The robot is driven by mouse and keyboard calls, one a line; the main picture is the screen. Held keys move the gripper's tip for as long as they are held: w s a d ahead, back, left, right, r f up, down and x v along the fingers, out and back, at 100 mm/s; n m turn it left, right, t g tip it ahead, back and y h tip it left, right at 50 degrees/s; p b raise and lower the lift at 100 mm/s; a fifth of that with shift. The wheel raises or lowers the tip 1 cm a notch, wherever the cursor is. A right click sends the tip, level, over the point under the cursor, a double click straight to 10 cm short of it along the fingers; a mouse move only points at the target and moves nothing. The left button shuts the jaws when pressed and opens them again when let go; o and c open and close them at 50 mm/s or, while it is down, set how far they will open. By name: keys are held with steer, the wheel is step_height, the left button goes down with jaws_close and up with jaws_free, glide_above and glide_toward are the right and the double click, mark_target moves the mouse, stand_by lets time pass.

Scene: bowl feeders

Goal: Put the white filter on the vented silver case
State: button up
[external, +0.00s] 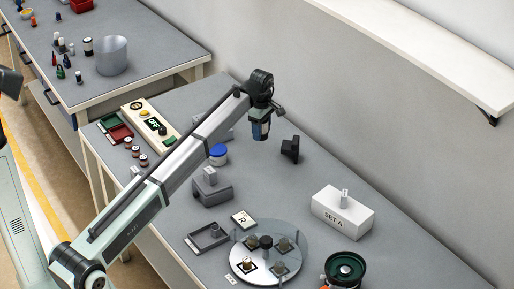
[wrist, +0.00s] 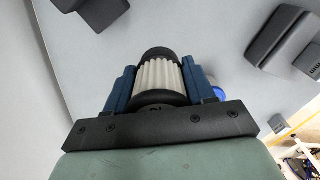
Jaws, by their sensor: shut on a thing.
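My gripper (wrist: 158,78) is shut on the white filter (wrist: 158,74), a pleated white cylinder with black end caps, seen in the wrist view between blue fingers. In the external view my gripper (external: 261,133) is raised above the grey bench, pointing down; the filter is hardly visible there. I cannot pick out the vented silver case for certain. A small silver piece (external: 210,175) stands on a grey block (external: 212,193), and another silver piece (external: 344,197) stands on the white SET A box (external: 341,214). No vents can be made out on either.
A blue-lidded jar (external: 218,153) and a black stand (external: 290,149) are near my gripper. The bench's right side is mostly clear.

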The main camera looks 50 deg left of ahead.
steer(key=s+a+r+m, duration=0.2)
steer(key=a, duration=1.1)
steer(key=s+a+r+m, duration=0.2)
steer(key=s+a, duration=0.1)
steer(key=a, duration=1)
steer(key=shift+w+d+f, duration=0.1)
steer(key=shift+d+f, duration=0.05)
steer(key=shift+f, duration=2.45)
steer(key=shift+w+d+f, duration=0.1)
steer(key=shift+f, duration=2.45)
steer(key=shift+f, duration=0.15)
steer(key=o, duration=1)
steer(key=shift+o, duration=0.2)
step_height(320, 180, up, 12)
